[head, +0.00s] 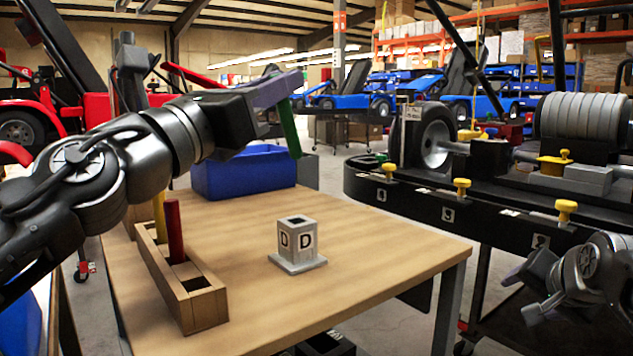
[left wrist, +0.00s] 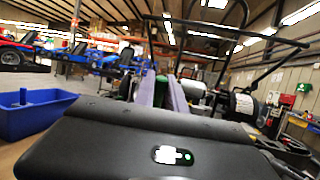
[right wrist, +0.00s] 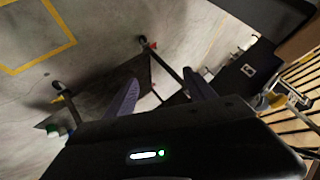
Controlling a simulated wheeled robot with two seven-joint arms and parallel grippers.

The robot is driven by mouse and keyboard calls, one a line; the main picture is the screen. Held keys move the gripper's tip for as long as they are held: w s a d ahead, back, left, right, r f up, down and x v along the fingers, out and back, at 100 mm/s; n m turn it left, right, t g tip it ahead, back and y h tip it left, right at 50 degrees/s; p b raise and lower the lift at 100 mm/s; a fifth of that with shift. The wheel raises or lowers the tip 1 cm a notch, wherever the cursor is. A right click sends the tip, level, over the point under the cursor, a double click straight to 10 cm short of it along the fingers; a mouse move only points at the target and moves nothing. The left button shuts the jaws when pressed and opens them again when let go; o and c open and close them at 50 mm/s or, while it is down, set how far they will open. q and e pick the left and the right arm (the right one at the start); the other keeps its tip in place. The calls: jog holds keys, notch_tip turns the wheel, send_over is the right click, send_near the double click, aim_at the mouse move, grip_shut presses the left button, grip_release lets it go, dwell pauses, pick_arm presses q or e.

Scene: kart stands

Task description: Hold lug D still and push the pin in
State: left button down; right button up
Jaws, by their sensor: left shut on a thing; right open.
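Lug D (head: 298,243) is a grey square block with a "D" label and a square hole in its top. It stands upright on a flange on the wooden table (head: 390,256). My left gripper (head: 290,88) is shut on a green pin (head: 289,130), above and behind the lug in the head view. The pin hangs down, slightly tilted, apart from the lug. My right gripper (right wrist: 163,88) is open and empty over the floor in the right wrist view. In the head view its arm is at the lower right, off the table.
A wooden rack (head: 190,297) with a red pin (head: 174,230) and a yellow pin (head: 159,217) stands at the table's left. A blue bin (head: 245,175) is at the back. A dark kart stand (head: 425,205) with yellow knobs is at right. The front right tabletop is clear.

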jog(key=s+a+r+h, duration=0.1)
jog(key=s+a+r, duration=0.15)
jog(key=r, duration=0.25)
jog(key=s+a+r, duration=0.1)
jog(key=a+r, duration=0.3)
jog(key=r, duration=0.1)
jog(key=a+r+m+t+y, duration=0.1)
jog(key=a+r, duration=0.1)
jog(key=a, duration=0.2)
jog(key=w+a+r+m+t+y, duration=0.1)
jog(key=a+r+m+y, duration=0.1)
jog(key=a, duration=0.3)
jog(key=a+r+m+t+y, duration=0.1)
jog(key=a+r+t+y, duration=0.1)
jog(key=a, duration=0.3)
jog(key=shift+w+r, duration=0.35)
jog(key=a+r+m+t+y, duration=0.1)
jog(key=a+r+m+y, duration=0.25)
jog(key=a+m, duration=0.35)
jog(key=m+y, duration=0.5)
jog(key=m, duration=0.2)
send_over(304, 234)
jog(key=v, duration=0.2)
jog(key=shift+s+d+r+m, duration=0.1)
jog(key=shift+d+r+m, duration=0.2)
jog(key=shift+r, duration=0.15)
